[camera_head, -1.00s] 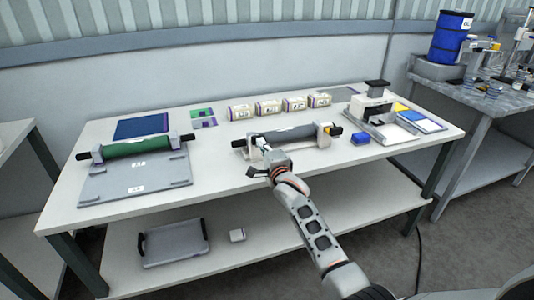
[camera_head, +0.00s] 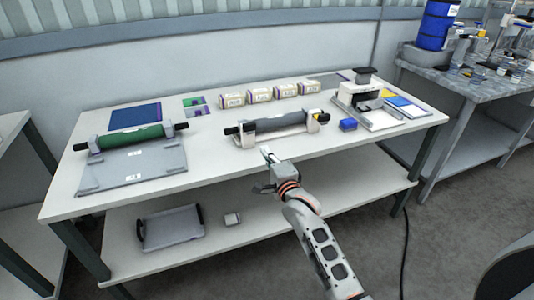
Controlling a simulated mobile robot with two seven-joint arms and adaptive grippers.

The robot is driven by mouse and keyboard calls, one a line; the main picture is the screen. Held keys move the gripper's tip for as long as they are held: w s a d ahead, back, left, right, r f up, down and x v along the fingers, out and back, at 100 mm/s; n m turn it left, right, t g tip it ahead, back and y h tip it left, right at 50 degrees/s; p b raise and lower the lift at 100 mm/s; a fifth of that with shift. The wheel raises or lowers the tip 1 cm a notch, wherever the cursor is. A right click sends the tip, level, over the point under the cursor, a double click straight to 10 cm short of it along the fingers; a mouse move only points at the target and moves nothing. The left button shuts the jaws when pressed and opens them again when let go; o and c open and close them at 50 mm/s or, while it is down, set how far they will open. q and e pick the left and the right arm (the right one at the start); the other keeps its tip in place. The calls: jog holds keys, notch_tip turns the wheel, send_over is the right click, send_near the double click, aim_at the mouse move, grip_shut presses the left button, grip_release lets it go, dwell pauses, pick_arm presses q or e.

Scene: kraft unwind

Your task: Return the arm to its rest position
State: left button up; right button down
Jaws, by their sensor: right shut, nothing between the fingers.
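My right arm reaches up from the bottom right of the head view. Its gripper (camera_head: 266,156) is shut and empty at the front edge of the white table (camera_head: 226,172). It is apart from the dark grey roll (camera_head: 278,124), which lies across a white stand (camera_head: 247,141) behind it. My left gripper is not in view.
A green roll (camera_head: 130,138) lies at the back of a grey board (camera_head: 133,168) on the left. Several small boxes (camera_head: 259,95) stand at the back. A press (camera_head: 361,92) and a blue block (camera_head: 348,125) are at the right. A tray (camera_head: 171,227) sits on the lower shelf.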

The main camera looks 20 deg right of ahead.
jog(key=shift+s, duration=0.35)
jog(key=s+a+f+n+g, duration=0.1)
jog(key=s+f+n+g, duration=0.1)
jog(key=s+f+n, duration=0.5)
jog(key=s+a+f+n+g+y, duration=0.1)
jog(key=s+f+n, duration=0.6)
jog(key=s, duration=1)
jog(key=s+a+f+n+g+y, duration=0.1)
jog(key=s+f+n+g, duration=0.3)
jog(key=s+f+n, duration=0.4)
jog(key=s+f, duration=0.2)
jog(key=s, duration=0.2)
jog(key=shift+f, duration=0.25)
